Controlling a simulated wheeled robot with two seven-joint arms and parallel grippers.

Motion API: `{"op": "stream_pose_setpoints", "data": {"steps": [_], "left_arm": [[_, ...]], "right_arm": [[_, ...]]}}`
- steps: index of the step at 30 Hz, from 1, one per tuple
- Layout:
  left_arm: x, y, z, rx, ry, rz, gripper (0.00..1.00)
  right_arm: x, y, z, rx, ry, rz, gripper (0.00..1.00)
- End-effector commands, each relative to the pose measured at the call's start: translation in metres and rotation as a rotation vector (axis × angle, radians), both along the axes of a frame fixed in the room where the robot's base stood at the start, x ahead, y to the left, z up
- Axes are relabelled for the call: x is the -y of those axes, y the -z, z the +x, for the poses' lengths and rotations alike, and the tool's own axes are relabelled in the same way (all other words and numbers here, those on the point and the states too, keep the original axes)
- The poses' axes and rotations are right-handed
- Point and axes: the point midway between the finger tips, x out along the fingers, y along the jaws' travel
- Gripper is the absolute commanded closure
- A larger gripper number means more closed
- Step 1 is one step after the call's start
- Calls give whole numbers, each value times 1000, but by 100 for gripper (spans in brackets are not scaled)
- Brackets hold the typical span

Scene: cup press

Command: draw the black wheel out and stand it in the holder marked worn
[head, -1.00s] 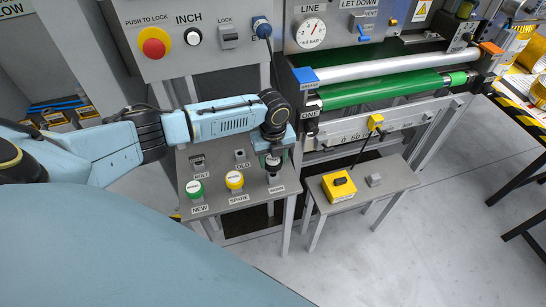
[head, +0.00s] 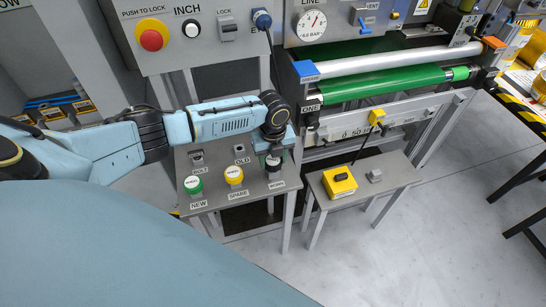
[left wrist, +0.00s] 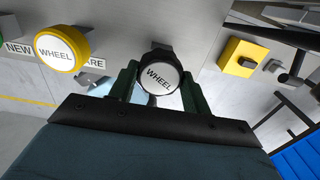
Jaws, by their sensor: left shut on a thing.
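The black wheel (left wrist: 160,74), with a white face lettered WHEEL, is between the dark green fingers of my left gripper (left wrist: 158,85) in the left wrist view. The gripper is shut on it. In the head view the black wheel (head: 274,167) is at the front right of the grey stand, just behind the label that appears to read WORN (head: 277,184). My left gripper (head: 272,157) reaches down on it from above. The holder is hidden under the wheel, and I cannot tell whether the wheel is seated. My right gripper is not in view.
A green wheel (head: 193,185) stands behind the NEW label and a yellow wheel (head: 234,175) behind SPARE, both left of the black wheel. The BOLT and OLD places are farther back. A low table with a yellow box (head: 339,182) is to the right. The green roller (head: 380,84) lies behind.

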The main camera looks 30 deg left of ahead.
Motion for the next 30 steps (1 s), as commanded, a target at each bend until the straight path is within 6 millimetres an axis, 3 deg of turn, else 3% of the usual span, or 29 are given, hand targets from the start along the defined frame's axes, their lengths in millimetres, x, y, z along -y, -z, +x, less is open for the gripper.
{"op": "stream_pose_setpoints", "data": {"steps": [11,12,18,26,30], "left_arm": [[0,10,0,-1,0,1,79],[0,10,0,-1,-1,1,50],[0,9,0,0,-1,0,27],[0,8,0,0,-1,0,27],[-1,-4,1,1,-1,0,27]], "right_arm": [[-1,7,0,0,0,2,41],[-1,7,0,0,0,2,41],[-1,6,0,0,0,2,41],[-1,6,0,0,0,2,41],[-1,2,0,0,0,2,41]]}}
